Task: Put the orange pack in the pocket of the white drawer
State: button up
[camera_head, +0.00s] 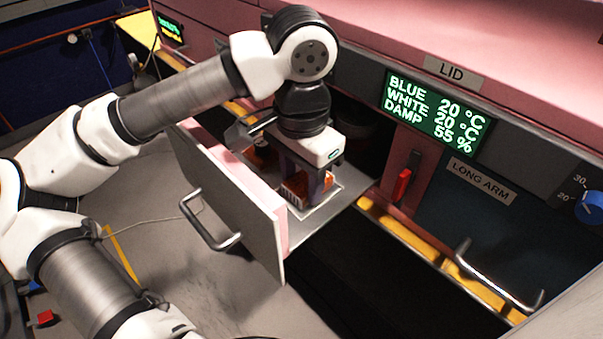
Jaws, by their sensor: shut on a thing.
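The white drawer (232,215) is pulled out of the pink enclosure, with a metal bar handle on its front and pink foam behind it. My gripper (306,190) points down inside the drawer, behind the front panel. It is shut on an orange pack (295,188) with a white striped label. The pack is low, at a pale-rimmed pocket (333,198) in the drawer floor. My fingers and the drawer front hide part of the pack, so I cannot tell whether it touches the pocket floor.
Another orange item (262,153) shows deeper in the drawer, partly hidden by my arm. A red switch (402,186) and a green display (434,118) are on the enclosure wall. A second bar handle (497,281) sticks out at lower right. A dark opening lies right of the drawer.

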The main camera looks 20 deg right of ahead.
aim_at(301, 183)
jog(key=shift+f, duration=0.15)
jog(key=o, duration=1.1)
notch_tip(301, 183, up, 12)
jog(key=shift+r, duration=0.2)
